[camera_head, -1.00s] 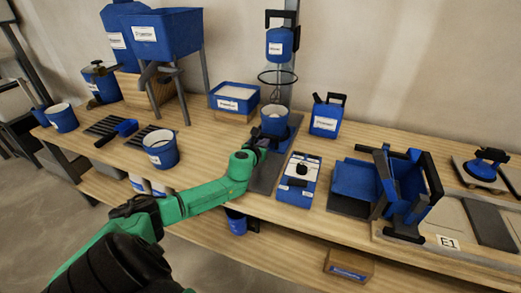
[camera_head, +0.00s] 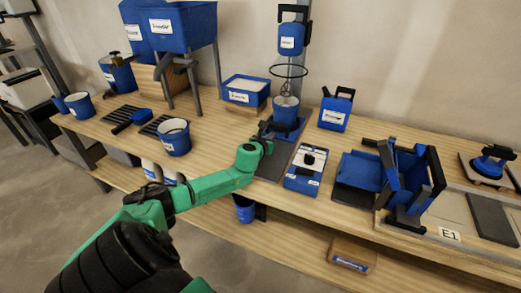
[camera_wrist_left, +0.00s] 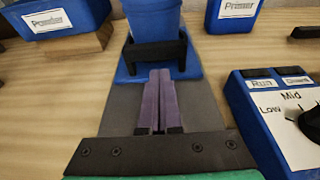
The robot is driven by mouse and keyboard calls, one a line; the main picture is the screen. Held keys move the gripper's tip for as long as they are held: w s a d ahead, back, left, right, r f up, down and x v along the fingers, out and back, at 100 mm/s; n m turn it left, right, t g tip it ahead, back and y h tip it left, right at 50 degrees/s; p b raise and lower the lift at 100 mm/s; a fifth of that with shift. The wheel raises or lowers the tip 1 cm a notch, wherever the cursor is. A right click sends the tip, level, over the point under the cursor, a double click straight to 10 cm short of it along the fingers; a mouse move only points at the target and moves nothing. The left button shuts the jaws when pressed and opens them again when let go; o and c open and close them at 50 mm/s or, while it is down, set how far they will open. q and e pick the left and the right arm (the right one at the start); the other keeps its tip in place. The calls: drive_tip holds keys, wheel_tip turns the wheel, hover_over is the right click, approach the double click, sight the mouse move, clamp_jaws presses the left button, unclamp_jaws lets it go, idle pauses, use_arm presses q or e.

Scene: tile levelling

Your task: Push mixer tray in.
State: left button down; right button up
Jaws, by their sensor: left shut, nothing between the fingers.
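The mixer tray (camera_head: 292,130) is a blue plate on a dark grey base under the mixer, with a blue bucket (camera_head: 285,109) upright on it. In the left wrist view the tray (camera_wrist_left: 207,68) has a black bracket (camera_wrist_left: 150,52) along its near side, in front of the bucket (camera_wrist_left: 153,20). My left gripper (camera_head: 266,134) is shut and empty at the tray's near side. Its purple fingers (camera_wrist_left: 160,75) point at the bracket; whether they touch it is unclear. The whisk (camera_head: 287,84) hangs at the bucket's mouth. My right gripper is not in view.
A control box (camera_head: 304,170) with a knob lies right of the base. A blue bin (camera_head: 246,92) stands behind left, and a blue jug (camera_head: 335,108) behind right. A bucket (camera_head: 174,138) stands to the left. A blue hinged device (camera_head: 365,178) stands farther right.

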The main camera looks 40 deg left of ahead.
use_arm(q)
drive_tip(key=p+v, duration=0.2)
drive_tip(key=v, duration=0.7)
drive_tip(key=shift+s+d+p, duration=0.1)
drive_tip(key=shift+s+p, duration=0.2)
drive_tip(key=shift+p, duration=0.1)
drive_tip(key=shift+s, duration=0.2)
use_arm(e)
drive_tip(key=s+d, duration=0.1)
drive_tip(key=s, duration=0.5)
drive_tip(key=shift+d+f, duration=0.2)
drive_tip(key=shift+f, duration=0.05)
use_arm(q)
drive_tip(key=shift+d, duration=0.1)
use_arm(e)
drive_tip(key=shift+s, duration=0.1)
